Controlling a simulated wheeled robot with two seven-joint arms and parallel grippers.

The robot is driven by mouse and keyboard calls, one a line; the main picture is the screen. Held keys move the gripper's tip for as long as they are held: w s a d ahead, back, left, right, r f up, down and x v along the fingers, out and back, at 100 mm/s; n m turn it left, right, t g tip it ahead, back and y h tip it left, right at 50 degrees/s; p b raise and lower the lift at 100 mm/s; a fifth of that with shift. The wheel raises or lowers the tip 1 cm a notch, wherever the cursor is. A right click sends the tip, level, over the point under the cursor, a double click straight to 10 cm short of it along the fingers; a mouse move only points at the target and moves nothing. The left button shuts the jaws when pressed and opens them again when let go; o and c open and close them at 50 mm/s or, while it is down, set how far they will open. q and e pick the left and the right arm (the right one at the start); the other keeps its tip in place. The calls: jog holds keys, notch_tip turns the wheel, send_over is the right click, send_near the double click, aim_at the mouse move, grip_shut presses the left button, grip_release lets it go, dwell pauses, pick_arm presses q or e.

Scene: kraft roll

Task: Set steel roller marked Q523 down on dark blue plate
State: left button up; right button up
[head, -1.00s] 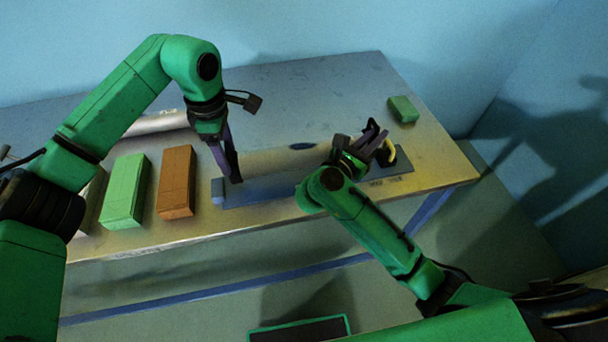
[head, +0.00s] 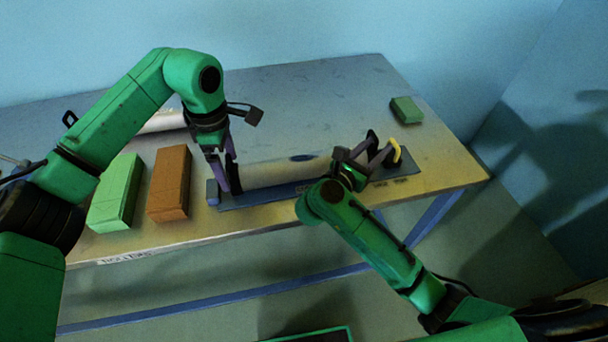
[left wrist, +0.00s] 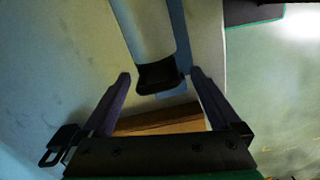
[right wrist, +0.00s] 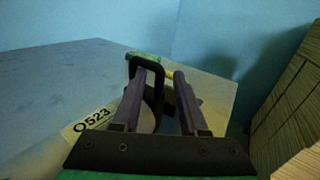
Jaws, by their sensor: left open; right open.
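The steel roller (head: 285,171) lies lengthwise along the dark blue plate (head: 262,199) and appears to rest on it. My left gripper (head: 229,190) is open at the roller's left end. In the left wrist view the roller's black end (left wrist: 160,76) shows between the spread fingers. My right gripper (head: 382,152) is open at the right end, near a yellow part (head: 396,151). My right forearm hides part of the roller and plate. The right wrist view shows a label reading Q523 (right wrist: 94,120); I cannot tell exactly what surface carries it.
A light green block (head: 116,195) and an orange-brown block (head: 170,184) stand left of the plate. Another pale roll (head: 162,121) lies behind them, partly hidden by my left arm. A small green block (head: 406,110) sits at the far right. The table's back middle is clear.

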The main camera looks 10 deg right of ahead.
jog(key=v, duration=1.1)
jog(key=shift+s+a, duration=0.2)
jog(key=shift+s, duration=0.05)
jog(key=shift+s+a, duration=0.15)
pick_arm(q)
notch_tip(320, 180, up, 12)
jog(key=shift+f, duration=0.1)
